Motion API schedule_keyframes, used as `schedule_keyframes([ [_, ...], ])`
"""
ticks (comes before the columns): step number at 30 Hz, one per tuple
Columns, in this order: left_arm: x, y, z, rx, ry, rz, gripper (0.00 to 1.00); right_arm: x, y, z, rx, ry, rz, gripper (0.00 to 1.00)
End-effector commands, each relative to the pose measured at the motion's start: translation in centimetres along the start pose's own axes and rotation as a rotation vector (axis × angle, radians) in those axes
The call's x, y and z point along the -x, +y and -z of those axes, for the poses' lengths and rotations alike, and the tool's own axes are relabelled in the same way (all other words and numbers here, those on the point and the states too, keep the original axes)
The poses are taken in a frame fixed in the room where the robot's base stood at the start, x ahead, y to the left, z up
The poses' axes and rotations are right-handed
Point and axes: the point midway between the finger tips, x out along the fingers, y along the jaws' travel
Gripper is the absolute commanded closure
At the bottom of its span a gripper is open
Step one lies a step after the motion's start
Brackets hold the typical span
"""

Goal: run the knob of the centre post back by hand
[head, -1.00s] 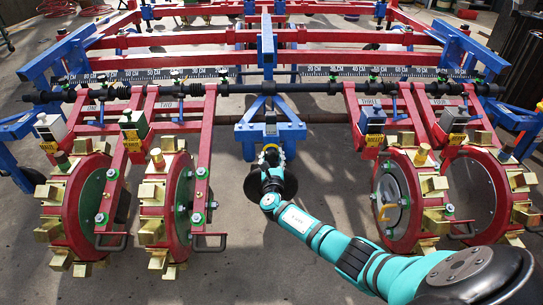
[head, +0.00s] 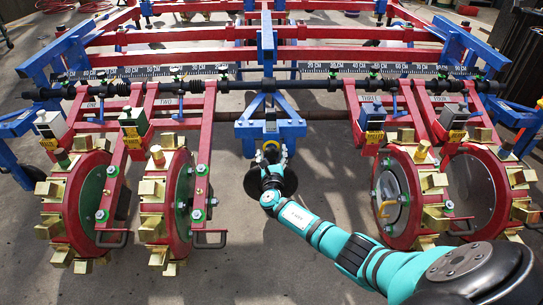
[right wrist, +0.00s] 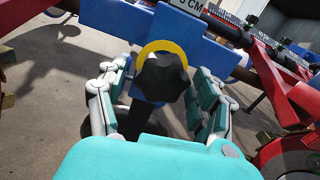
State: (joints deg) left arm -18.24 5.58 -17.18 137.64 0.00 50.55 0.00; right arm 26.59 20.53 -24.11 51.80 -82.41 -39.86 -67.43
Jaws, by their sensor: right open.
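The centre post (head: 270,122) is a blue upright on the blue bracket in the middle of the planter frame. Its knob (right wrist: 163,77) is black and lobed, with a yellow ring (right wrist: 152,48) behind it, in the right wrist view. My right gripper (right wrist: 160,90) is open, with one finger on each side of the knob; I cannot tell whether either finger touches it. In the head view the right gripper (head: 271,158) is in front of the post and largely hides the knob. My left gripper is not in view.
Red wheels with brass blocks stand on the left (head: 168,205) and right (head: 400,200) of the post. A ruler bar (head: 330,69) crosses behind it. A dark round disc (head: 288,180) lies low behind my right gripper. Bare floor (head: 255,260) is open between the wheels.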

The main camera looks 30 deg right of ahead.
Motion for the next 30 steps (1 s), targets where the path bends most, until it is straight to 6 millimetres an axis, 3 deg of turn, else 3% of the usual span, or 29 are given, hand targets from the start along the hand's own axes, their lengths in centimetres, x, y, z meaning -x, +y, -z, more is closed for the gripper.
schedule_keyframes([
  [8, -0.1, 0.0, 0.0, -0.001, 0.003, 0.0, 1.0, 2.2, 0.0, 0.1, -0.001, 0.001, -0.002, 0.32],
  [21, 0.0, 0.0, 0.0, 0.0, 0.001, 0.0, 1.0, 10.6, 0.0, 0.1, -0.001, 0.002, -0.002, 0.32],
  [30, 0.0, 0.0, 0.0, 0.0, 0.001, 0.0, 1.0, 12.1, 0.0, 0.0, 0.001, 0.001, 0.0, 0.32],
])
